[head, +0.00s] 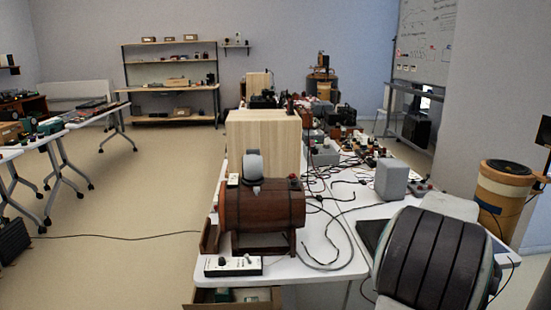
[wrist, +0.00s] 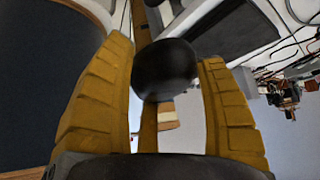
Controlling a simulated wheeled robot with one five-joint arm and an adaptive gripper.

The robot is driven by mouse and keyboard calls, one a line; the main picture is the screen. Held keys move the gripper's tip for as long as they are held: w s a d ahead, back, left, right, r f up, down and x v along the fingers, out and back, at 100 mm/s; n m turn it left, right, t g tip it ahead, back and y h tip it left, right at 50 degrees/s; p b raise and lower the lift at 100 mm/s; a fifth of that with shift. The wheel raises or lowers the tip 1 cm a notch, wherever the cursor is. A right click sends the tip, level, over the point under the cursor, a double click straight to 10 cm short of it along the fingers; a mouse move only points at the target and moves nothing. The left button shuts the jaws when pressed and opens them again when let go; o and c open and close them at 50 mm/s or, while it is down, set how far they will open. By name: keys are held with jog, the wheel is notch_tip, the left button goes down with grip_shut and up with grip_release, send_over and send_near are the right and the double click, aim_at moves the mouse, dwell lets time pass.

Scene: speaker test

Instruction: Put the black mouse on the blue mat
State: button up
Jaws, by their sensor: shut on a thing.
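My gripper (wrist: 165,54) shows in the wrist view with two ridged yellow fingers. It is shut on a smooth, rounded black thing, taken as the black mouse (wrist: 165,72), held between the fingertips. A dark flat panel (wrist: 235,28) lies on a white table top beyond it. A dark flat thing also shows on the table in the head view (head: 372,236), partly hidden. I cannot tell whether this is the blue mat; no clearly blue mat shows. I cannot make out the mouse or my fingers in the head view.
The white table (head: 335,240) bears a wooden barrel (head: 262,205), a wooden box (head: 262,140), a grey box (head: 391,180) and loose cables. A wooden drum with a black top (head: 503,195) stands at the right. Open floor (head: 130,200) lies left of the table.

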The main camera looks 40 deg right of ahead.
jog(key=w+a+f+n+t+y, duration=0.15)
jog(key=w+a+f+n, duration=0.3)
jog(key=w+a, duration=0.55)
jog(key=w+a+f+n+t+y, duration=0.1)
jog(key=w+a+f+n+t, duration=0.3)
jog(key=w+a, duration=0.65)
jog(key=w+a+f+n+y, duration=0.25)
jog(key=w+a, duration=0.35)
jog(key=a, duration=0.6)
jog(key=w+a+f+n+y, duration=0.25)
jog(key=w+a, duration=0.25)
jog(key=a, duration=0.7)
jog(key=w+a+r+n+p, duration=0.2)
jog(key=a+r+p, duration=0.2)
jog(key=r+p, duration=0.9)
jog(key=s+f+p, duration=0.2)
jog(key=s+f, duration=0.1)
jog(key=f, duration=0.3)
jog(key=shift+s+f, duration=0.25)
jog(key=shift+f, duration=0.05)
jog(key=shift+m, duration=0.25)
